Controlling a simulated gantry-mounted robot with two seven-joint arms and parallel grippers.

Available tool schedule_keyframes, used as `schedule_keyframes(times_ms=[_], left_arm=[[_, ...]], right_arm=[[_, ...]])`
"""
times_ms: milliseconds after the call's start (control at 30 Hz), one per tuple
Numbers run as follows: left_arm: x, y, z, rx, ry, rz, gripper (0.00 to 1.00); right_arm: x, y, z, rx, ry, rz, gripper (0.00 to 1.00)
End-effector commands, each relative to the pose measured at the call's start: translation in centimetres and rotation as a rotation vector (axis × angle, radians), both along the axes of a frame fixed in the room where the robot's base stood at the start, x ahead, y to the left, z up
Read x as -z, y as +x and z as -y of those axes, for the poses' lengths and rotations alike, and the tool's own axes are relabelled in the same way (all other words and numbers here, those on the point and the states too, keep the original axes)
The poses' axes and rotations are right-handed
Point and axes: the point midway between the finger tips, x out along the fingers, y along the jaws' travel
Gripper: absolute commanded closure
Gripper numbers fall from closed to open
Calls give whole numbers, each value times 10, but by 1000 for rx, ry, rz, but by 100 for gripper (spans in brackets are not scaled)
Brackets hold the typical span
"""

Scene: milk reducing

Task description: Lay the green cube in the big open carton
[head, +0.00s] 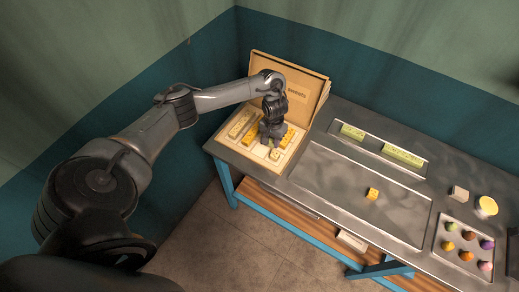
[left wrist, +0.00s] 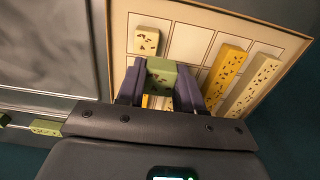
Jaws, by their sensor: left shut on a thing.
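The big open carton (head: 300,138) stands at the left end of the table with its lid raised at the back. Its divided base holds long speckled bars and a pale yellow cube (head: 275,154). My left gripper (head: 268,140) is over the carton's base. In the left wrist view my left gripper (left wrist: 160,88) is shut on the green cube (left wrist: 160,70), a speckled block between its purple fingers. The carton's compartments (left wrist: 190,43) lie behind it. In the head view the cube is hidden or too small to make out. My right gripper is not in view.
A large metal tray (head: 335,185) holds one yellow-orange cube (head: 373,193). A narrow tray behind it holds green bars (head: 403,155). At the right are a white cube (head: 459,192), a yellow round thing (head: 488,205) and a tray of coloured balls (head: 440,243).

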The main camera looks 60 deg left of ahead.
Motion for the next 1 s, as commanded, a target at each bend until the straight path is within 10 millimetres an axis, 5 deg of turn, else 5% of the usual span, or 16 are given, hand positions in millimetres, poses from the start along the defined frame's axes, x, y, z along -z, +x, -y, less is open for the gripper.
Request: schedule_keyframes(times_ms=[300,1000], left_arm=[[28,-32,-33,0,1,0,93],[70,-34,-36,1,0,1,93]], right_arm=[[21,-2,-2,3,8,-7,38],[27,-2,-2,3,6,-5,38]])
